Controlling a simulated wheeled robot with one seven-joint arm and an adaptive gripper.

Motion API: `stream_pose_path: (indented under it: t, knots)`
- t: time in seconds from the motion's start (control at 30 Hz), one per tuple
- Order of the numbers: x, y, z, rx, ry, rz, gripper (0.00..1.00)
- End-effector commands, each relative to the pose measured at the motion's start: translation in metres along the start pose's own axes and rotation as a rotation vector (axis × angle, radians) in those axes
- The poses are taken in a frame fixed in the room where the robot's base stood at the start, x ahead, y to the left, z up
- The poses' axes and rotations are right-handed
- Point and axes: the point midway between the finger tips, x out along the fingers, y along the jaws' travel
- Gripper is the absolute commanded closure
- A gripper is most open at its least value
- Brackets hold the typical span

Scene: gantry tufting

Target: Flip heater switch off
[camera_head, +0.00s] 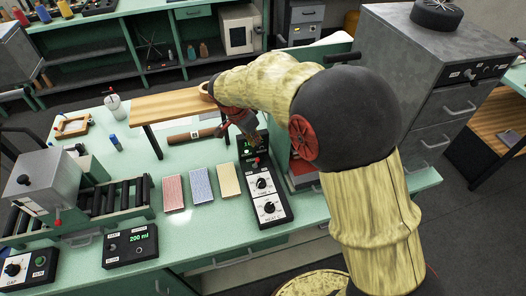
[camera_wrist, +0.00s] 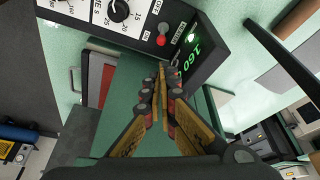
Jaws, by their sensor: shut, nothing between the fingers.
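The heater control panel (camera_head: 268,195) is a dark box on the green bench, with two white dials and a green-lit display. My gripper (camera_head: 254,141) is over the far end of the panel. In the wrist view my gripper (camera_wrist: 165,70) is shut and empty, with its fingertips close to the switch area by the display.
Red, blue and yellow blocks (camera_head: 200,185) lie left of the panel. A wooden shelf (camera_head: 175,104) stands behind. A box with a 200 ml display (camera_head: 131,246) and a roller unit (camera_head: 100,200) are at left. A grey cabinet (camera_head: 430,90) is at right.

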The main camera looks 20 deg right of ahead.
Motion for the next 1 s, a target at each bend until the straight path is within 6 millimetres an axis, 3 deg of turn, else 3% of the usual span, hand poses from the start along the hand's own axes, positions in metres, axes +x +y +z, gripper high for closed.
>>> stream_pose_path:
  t: [0.37, 0.8, 1.0]
  knots:
    - [0.008, 0.0, 0.0, -0.002, -0.001, 0.001, 1.0]
    - [0.078, 0.001, 0.001, -0.002, -0.001, 0.001, 1.0]
    - [0.096, 0.0, 0.0, -0.001, -0.001, 0.0, 1.0]
